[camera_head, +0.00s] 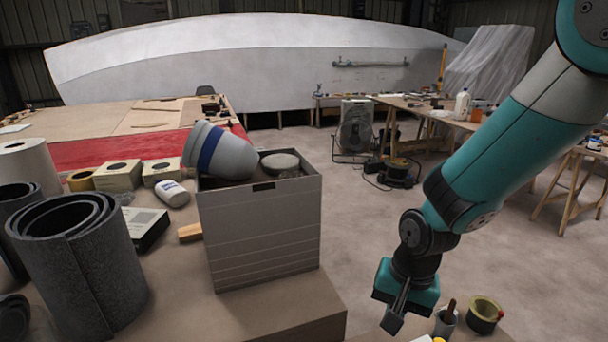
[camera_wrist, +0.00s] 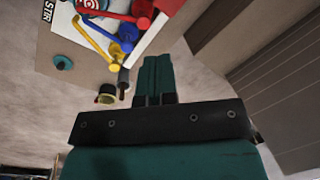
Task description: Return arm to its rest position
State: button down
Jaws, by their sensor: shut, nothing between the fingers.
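My arm (camera_head: 520,145), teal and grey, comes in from the upper right of the head view and bends down at the wrist. My gripper (camera_head: 396,312) points downward at the lower middle right, to the right of the grey box and apart from it. In the wrist view my gripper's fingers (camera_wrist: 155,72) lie together and hold nothing.
A tall grey box (camera_head: 262,240) stands on a brown surface, with a blue-banded grey tub (camera_head: 222,152) tilted in its top. Dark rolls (camera_head: 82,270) stand at left. A cup (camera_head: 445,322) and a yellowish pot (camera_head: 484,314) are near my gripper. Colored tools (camera_wrist: 120,35) show in the wrist view.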

jog(key=s+a+r+n+y, duration=0.1)
jog(key=s+r+n+y, duration=0.1)
jog(key=s+r+n, duration=0.9)
jog(key=s+r, duration=0.5)
jog(key=r, duration=0.1)
jog(key=shift+s+a+r+n+y, duration=0.15)
jog(key=shift+a+r+n+y, duration=0.15)
jog(key=shift+n, duration=0.1)
